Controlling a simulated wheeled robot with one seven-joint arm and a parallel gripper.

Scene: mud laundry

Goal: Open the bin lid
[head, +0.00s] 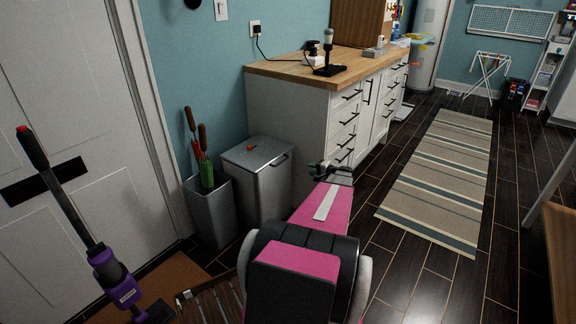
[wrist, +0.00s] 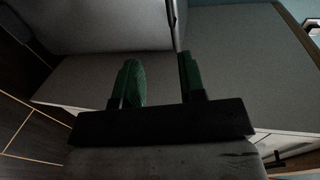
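The grey metal bin (head: 262,190) stands between the cabinet and a second, open-topped bin. My gripper (head: 328,167) is right of the bin in the head view, in front of the cabinet's near corner, apart from the lid handle. In the wrist view, its two green fingers (wrist: 160,68) are spread with nothing between them. Pale and grey panels lie behind the fingers; I cannot tell for sure which is the bin.
The white cabinet (head: 290,115) with a wooden top stands behind. A purple stick vacuum (head: 110,270) leans at the left. A striped rug (head: 440,180) and clear dark floor lie right.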

